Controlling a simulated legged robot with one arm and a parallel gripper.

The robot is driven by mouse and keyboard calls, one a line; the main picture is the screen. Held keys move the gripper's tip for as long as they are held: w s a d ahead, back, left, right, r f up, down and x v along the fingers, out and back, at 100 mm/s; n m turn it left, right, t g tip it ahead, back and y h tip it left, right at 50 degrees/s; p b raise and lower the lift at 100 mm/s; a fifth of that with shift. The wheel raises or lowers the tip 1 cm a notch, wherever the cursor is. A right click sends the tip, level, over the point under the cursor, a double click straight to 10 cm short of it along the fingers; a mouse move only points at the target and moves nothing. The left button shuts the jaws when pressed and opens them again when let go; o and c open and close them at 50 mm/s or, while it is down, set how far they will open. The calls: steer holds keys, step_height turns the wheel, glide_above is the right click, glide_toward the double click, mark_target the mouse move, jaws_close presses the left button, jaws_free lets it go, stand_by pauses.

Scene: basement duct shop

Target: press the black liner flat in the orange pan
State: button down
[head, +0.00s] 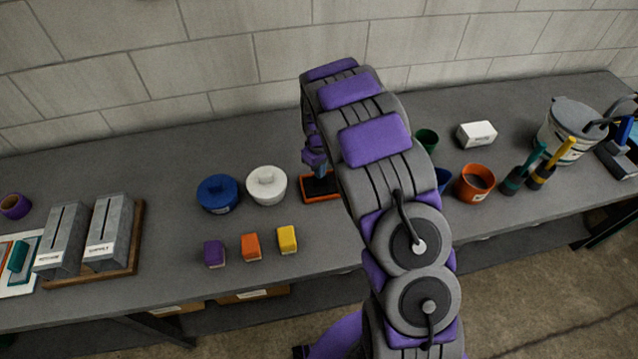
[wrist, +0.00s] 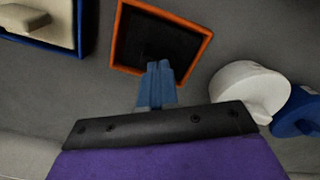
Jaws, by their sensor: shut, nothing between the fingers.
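The orange pan (head: 321,199) sits on the grey bench with the black liner (head: 324,187) inside it. Part of the pan is hidden behind my arm in the head view. In the wrist view, the pan's rim (wrist: 116,40) frames the dark liner (wrist: 150,38). How flat the liner lies is too dark to tell. My gripper (wrist: 160,66) is shut and empty, its blue fingers together. The fingertips overlap the liner near one edge of the pan. In the head view my gripper points down at the pan; I cannot tell whether it touches the liner.
A white lidded pot (head: 267,186) and a blue lidded pot (head: 217,194) stand left of the pan. Purple (head: 214,254), orange (head: 251,247) and yellow (head: 287,239) blocks sit in front. An orange cup (head: 475,184) and a white box (head: 477,134) stand right of my arm.

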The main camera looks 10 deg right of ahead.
stand_by(0.4)
steer(key=shift+r+p, duration=0.6)
steer(key=shift+r, duration=1.35)
steer(key=shift+r+p, duration=0.5)
steer(key=shift+r, duration=1.5)
steer(key=shift+r, duration=0.1)
steer(key=s+d+r+m+b, duration=0.1)
steer(key=s+r+m, duration=0.1)
steer(key=s+r, duration=0.6)
steer(key=s+r+m+b, duration=0.15)
steer(key=s+r, duration=0.25)
steer(key=s, duration=0.7)
steer(key=s+a+r+m+g+b, duration=0.1)
steer(key=s+m, duration=0.1)
steer(key=s, duration=2.1)
steer(key=shift+g, duration=0.4)
steer(key=shift+m, duration=0.25)
